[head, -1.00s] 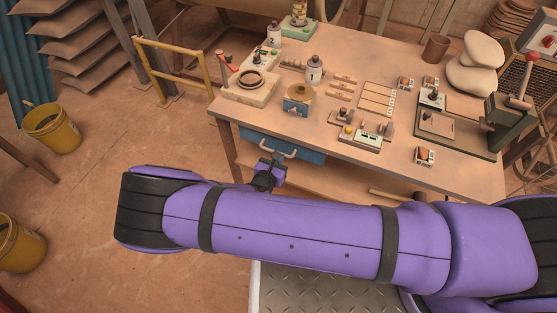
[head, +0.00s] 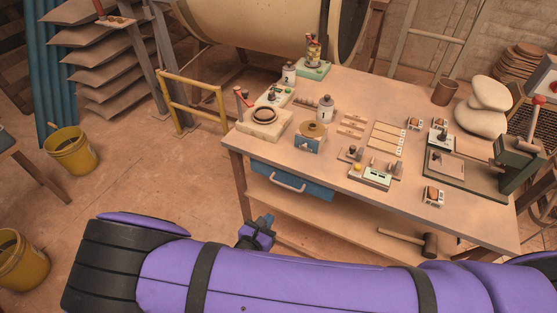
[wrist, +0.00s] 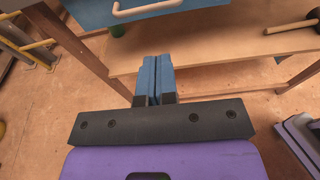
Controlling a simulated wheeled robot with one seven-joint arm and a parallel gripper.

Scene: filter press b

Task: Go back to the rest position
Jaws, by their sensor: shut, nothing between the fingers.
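My gripper (wrist: 154,80) shows in the wrist view with its two blue fingers pressed together and nothing between them. In the head view my gripper (head: 266,221) is small, just in front of the workbench's near left leg and below the blue drawer (head: 291,180). The drawer, with its pale handle, also shows at the top of the wrist view (wrist: 97,10), apart from the fingers. My purple arm crosses the bottom of the head view and hides the floor there.
The workbench (head: 358,92) carries bottles, small devices and a lever press (head: 519,160). A mallet (head: 428,243) lies on its lower shelf (head: 335,232). Yellow buckets (head: 72,152) stand at left, and a yellow rail (head: 190,105) stands behind. Floor between the buckets and bench is clear.

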